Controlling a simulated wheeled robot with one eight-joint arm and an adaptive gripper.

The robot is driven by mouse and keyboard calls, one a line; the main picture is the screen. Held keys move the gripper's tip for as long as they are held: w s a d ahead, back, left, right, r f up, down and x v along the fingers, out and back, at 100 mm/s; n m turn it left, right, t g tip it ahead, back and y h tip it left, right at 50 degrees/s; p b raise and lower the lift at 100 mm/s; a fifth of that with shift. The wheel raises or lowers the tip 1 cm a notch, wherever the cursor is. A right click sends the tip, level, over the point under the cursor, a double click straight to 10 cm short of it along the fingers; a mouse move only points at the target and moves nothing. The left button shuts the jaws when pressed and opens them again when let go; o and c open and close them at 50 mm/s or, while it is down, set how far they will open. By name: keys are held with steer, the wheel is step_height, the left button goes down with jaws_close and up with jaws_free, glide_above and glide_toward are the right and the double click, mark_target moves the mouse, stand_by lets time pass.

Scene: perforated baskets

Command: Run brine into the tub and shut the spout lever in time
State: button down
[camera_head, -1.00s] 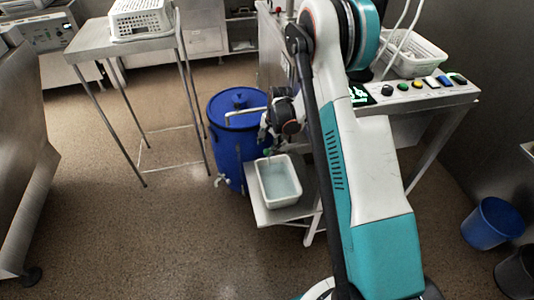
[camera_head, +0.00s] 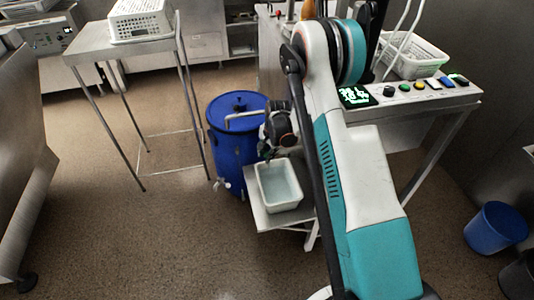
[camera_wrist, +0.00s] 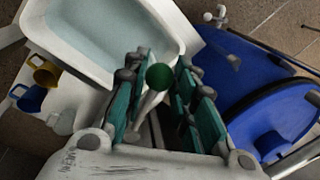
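The white tub (camera_head: 279,208) stands on a low metal shelf and holds pale bluish liquid; its rim also shows in the wrist view (camera_wrist: 168,28). A lever with a round green knob (camera_wrist: 159,77) stands between the teal finger pads of my gripper (camera_wrist: 160,100). The pads look apart, with a gap on each side of the knob. In the head view my gripper (camera_head: 266,150) is above the tub's back left edge, partly hidden by the arm. The spout's mouth and any stream are not clear.
A lidded blue barrel (camera_head: 228,150) with a white tap stands left of the tub. A yellow cup (camera_wrist: 45,73) and a blue cup (camera_wrist: 31,98) are beside the tub. A button panel (camera_head: 420,88) is at the right. The floor at front left is clear.

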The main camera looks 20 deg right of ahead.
steer(key=shift+s+d+n+g+y, duration=0.1)
steer(key=shift+s+d+n, duration=0.2)
steer(key=shift+s+n, duration=0.35)
steer(key=shift+s+d+n+g+y, duration=0.1)
steer(key=shift+s+d+n, duration=0.3)
steer(key=shift+n, duration=0.5)
steer(key=shift+s+d+n+g+y, duration=0.1)
steer(key=shift+s+d+n, duration=0.1)
steer(key=shift+s+n, duration=0.5)
steer(key=c, duration=1.3)
jaws_free()
steer(key=shift+w, duration=0.1)
steer(key=shift+r, duration=0.1)
step_height(320, 180, up, 12)
steer(key=s+d, duration=0.1)
steer(key=shift+s+d+f, duration=0.2)
steer(key=shift+s+d, duration=0.1)
steer(key=shift+d, duration=0.05)
steer(key=shift+c, duration=0.3)
